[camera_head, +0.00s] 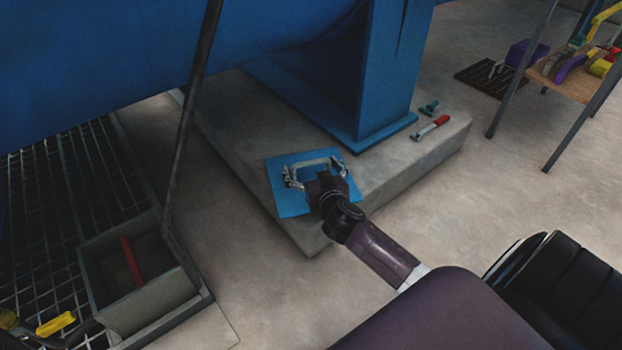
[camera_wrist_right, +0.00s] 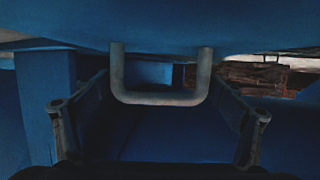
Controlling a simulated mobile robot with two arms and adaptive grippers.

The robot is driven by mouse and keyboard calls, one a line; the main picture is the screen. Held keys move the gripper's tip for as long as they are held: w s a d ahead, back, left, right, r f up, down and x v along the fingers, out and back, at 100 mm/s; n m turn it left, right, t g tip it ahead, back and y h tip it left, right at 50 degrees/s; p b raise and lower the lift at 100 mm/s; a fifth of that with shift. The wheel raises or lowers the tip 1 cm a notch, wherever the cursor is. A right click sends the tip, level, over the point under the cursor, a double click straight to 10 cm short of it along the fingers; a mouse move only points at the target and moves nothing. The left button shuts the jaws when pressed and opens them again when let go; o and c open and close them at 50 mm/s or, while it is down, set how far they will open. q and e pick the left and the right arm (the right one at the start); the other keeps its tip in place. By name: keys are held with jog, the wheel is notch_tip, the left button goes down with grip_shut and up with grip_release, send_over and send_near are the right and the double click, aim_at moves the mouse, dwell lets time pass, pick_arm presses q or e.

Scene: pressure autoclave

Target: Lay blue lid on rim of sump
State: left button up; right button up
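The blue lid (camera_head: 290,206) is a flat square plate lying on the front corner of the concrete plinth. Its grey U-shaped handle (camera_wrist_right: 160,97) shows between my right gripper's fingers in the wrist view. My right gripper (camera_head: 315,172) is over the lid at its handle, with its fingers spread wide apart. I see no finger closed on the handle. The sump (camera_head: 146,304) is a grey open box at lower left with a red bar inside, and its rim is bare. My left gripper does not show clearly.
A dark pole (camera_head: 190,110) runs down to the sump's right side. Metal grating (camera_head: 50,200) lies left of it. A red-handled tool (camera_head: 431,127) and a small teal item (camera_head: 429,107) lie on the plinth (camera_head: 400,178). The blue vessel (camera_head: 130,60) overhangs. Floor between sump and plinth is clear.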

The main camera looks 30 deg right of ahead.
jog(key=c, duration=1.5)
jog(key=shift+r, duration=0.2)
jog(key=shift+c, duration=0.4)
